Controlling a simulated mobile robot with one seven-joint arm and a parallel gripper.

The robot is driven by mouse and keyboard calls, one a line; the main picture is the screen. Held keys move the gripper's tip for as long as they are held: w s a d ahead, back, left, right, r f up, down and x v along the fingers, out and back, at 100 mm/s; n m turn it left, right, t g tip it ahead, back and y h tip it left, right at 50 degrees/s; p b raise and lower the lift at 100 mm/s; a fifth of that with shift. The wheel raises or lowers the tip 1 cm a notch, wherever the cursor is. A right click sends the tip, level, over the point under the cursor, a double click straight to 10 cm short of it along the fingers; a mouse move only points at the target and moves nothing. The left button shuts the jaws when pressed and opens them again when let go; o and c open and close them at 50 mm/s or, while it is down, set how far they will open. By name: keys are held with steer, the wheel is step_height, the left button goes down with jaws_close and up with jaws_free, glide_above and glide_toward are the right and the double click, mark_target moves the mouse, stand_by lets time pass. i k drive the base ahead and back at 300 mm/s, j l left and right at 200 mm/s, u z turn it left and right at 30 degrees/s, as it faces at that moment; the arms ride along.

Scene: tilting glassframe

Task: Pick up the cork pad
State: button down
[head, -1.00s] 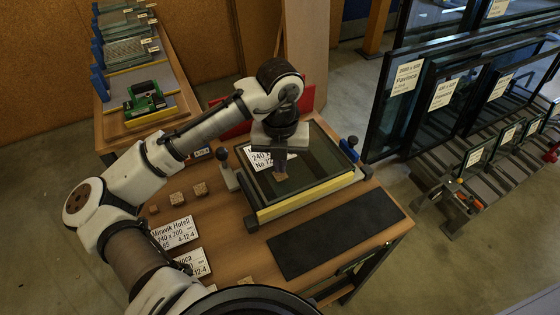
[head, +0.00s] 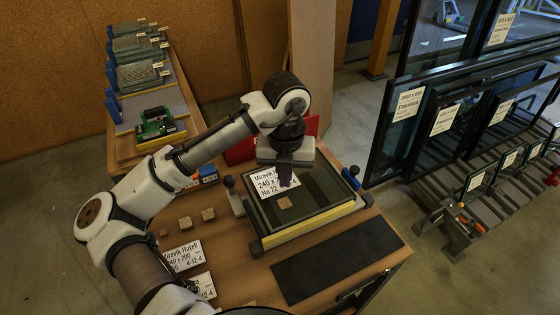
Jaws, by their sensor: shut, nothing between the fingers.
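A small square cork pad (head: 285,203) lies flat on the dark glass of the framed unit (head: 318,190), just below and right of the white label (head: 272,183). My gripper (head: 286,185) is above the glass, a little behind the pad in the picture. It is shut and empty, its dark fingers pointing down and partly covering the label. Other cork pieces lie on the wooden table to the left: two larger ones (head: 208,214) (head: 185,222) and a smaller one (head: 163,233).
Clamps with dark knobs (head: 230,183) and a blue block (head: 351,178) stand beside the unit. A black mat (head: 335,262) lies in front. White labels (head: 184,256) lie at the left. Framed panes (head: 425,130) stand in a rack at the right.

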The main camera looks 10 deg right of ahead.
mark_target(186, 222)
steer(key=k, duration=1)
